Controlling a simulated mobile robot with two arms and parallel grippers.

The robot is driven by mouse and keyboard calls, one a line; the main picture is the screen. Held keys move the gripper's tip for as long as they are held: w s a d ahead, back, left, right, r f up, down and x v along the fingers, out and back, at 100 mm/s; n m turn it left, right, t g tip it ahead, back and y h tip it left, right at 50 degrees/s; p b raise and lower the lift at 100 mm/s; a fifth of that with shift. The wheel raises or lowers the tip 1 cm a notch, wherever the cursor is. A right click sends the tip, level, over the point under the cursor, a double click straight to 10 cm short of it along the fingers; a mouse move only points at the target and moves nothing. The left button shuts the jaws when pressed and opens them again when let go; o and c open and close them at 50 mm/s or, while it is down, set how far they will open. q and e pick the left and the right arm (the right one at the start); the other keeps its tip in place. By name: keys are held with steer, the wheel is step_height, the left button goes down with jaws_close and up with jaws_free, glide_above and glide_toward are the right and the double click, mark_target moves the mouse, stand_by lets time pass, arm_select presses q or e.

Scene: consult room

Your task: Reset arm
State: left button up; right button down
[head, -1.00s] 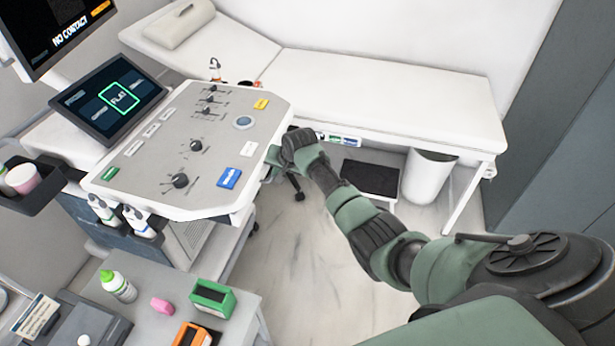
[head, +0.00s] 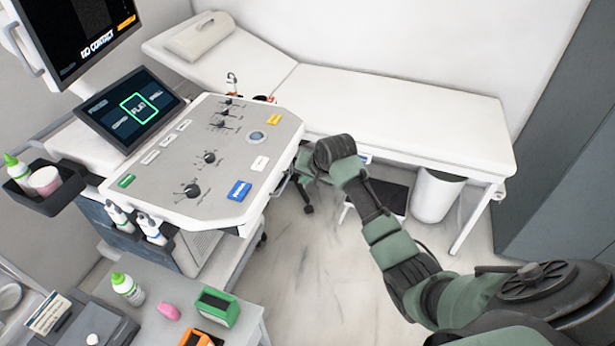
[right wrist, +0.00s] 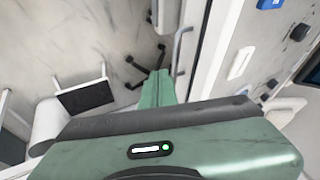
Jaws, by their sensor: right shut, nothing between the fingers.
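My right arm comes in from the lower right in the head view, with its dark wrist bent beside the console's right edge. My right gripper (head: 306,164) is partly hidden behind the wrist and shows as a small green part just off that edge. In the right wrist view the green gripper (right wrist: 157,88) points away over the floor, with its fingers together and nothing held. My left gripper is in neither view.
The ultrasound console (head: 215,150) with knobs and coloured keys stands left of my right arm. The white exam couch (head: 400,120) is behind. A white bin (head: 436,196) and dark step (head: 385,195) stand below it. Open floor (head: 320,270) lies in front.

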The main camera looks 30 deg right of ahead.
steer(key=s+a+f+n+g, duration=0.1)
steer(key=s+f+n, duration=0.1)
steer(key=s+f, duration=0.75)
steer(key=s+a+f+n+g, duration=0.15)
steer(key=s+f, duration=0.45)
steer(key=f, duration=0.6)
steer(key=s+a+f+n+g, duration=0.1)
steer(key=s+f+n, duration=0.1)
steer(key=s+f, duration=0.75)
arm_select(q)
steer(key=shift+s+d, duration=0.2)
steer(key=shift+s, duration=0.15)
arm_select(e)
steer(key=s+a+f+n, duration=0.2)
steer(key=s+f, duration=0.2)
steer(key=s, duration=0.6)
steer(key=s+a+f+n+g, duration=0.1)
steer(key=s+f, duration=0.4)
steer(key=s, duration=0.6)
steer(key=s+a+f+n+g, duration=0.1)
steer(key=s+f, duration=0.4)
steer(key=s, duration=0.5)
steer(key=a+n, duration=0.1)
steer(key=a, duration=0.1)
steer(key=shift+s+a+n, duration=0.25)
steer(key=shift+a+n, duration=0.05)
steer(key=shift+n, duration=0.05)
steer(key=shift+f, duration=0.1)
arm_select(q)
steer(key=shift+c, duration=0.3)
